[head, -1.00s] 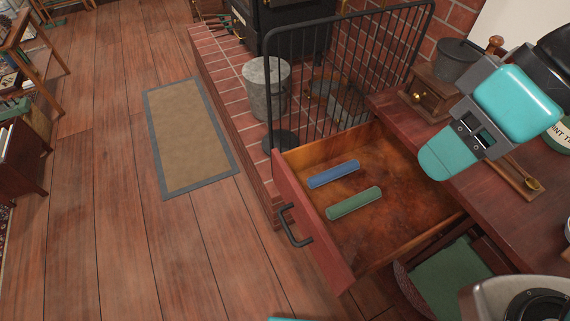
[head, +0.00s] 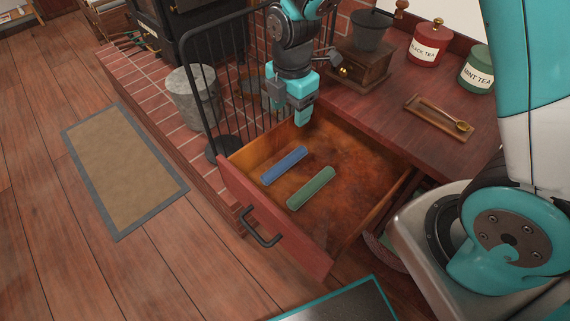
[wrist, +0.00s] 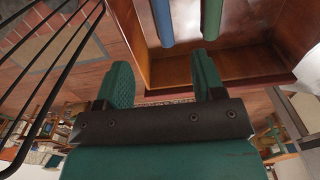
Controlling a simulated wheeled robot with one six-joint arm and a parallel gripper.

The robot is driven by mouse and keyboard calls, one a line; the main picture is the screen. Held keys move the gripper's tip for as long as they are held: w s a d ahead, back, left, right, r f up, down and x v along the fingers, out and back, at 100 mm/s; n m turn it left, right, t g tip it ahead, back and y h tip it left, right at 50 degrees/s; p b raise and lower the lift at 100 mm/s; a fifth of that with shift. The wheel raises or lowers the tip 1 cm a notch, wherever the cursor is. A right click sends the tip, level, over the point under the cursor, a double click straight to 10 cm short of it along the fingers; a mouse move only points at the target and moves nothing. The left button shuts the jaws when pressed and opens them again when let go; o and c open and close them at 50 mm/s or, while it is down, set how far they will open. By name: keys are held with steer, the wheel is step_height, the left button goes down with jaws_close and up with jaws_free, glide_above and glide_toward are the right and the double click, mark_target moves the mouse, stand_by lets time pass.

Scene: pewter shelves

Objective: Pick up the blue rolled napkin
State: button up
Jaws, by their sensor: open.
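The blue rolled napkin (head: 284,165) lies flat in the open drawer (head: 276,225), nearer the drawer's left side. A green rolled napkin (head: 311,188) lies beside it, roughly parallel and apart from it. My gripper (head: 302,118) is above the drawer's back left wall, pointing down, apart from both napkins. In the wrist view my gripper's two fingers (wrist: 163,78) are spread with nothing between them. The blue napkin (wrist: 163,22) and the green napkin (wrist: 212,18) show beyond the fingertips, cut off by the top edge.
A black fireguard (head: 215,95) stands close to the drawer's left side. The drawer's right part is clear.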

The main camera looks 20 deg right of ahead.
glide_toward(291, 156)
step_height(291, 156, down, 5)
steer(key=shift+s+a+f, duration=0.1)
steer(key=shift+a, duration=0.05)
steer(key=shift+f+p, duration=0.55)
steer(key=shift+f, duration=2.15)
steer(key=shift+c, duration=0.3)
steer(key=c, duration=1)
steer(key=shift+o, duration=0.2)
